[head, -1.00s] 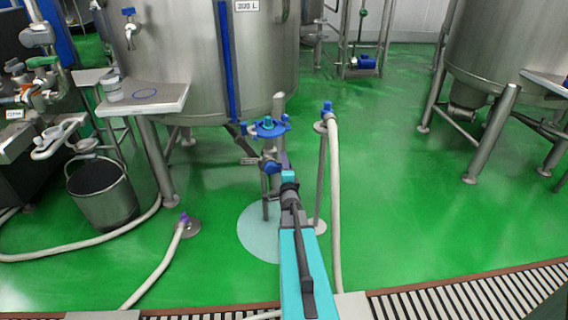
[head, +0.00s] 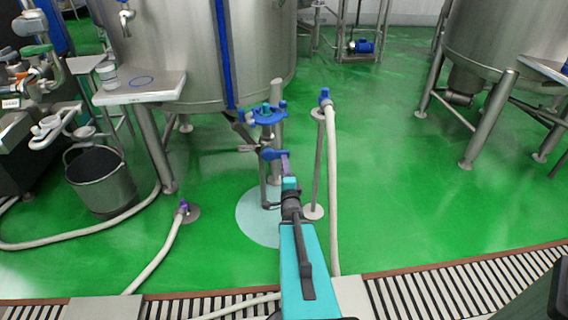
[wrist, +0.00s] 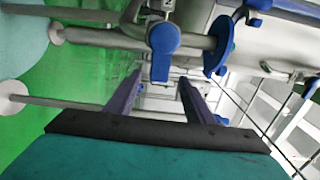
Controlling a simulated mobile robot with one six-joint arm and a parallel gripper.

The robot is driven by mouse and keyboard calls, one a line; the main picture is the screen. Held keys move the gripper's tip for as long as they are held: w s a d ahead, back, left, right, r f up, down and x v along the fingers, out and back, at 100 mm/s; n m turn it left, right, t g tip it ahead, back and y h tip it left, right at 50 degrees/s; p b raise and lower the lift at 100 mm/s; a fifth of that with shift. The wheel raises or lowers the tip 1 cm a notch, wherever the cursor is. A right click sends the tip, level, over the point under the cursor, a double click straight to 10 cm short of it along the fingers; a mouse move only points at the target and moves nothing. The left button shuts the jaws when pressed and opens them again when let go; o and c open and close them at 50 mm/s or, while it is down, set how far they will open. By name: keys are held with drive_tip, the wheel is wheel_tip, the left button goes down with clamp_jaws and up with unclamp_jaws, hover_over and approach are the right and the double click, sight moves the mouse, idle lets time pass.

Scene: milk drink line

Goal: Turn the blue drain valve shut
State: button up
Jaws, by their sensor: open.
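A blue valve (head: 272,154) sits on the thin upright pipe below the big steel tank. In the wrist view a blue valve body (wrist: 164,38) on a grey pipe shows just ahead of my fingers, and a short lever hangs from it toward the gap between them. A blue handwheel (head: 266,115) is higher on the same pipework; it shows at right in the wrist view (wrist: 218,45). My gripper (head: 286,163) has purple fingers, open and empty (wrist: 158,85), close to the blue valve in the head view. I cannot tell whether they touch it.
A white hose (head: 332,180) with a blue fitting hangs on a post right of the valve. A bucket (head: 100,180) and another hose (head: 158,255) are at left. A slatted drain channel (head: 440,290) crosses the front.

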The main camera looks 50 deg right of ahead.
drive_tip(key=shift+s+a, duration=0.45)
drive_tip(key=shift+s, duration=0.05)
drive_tip(key=shift+r, duration=0.1)
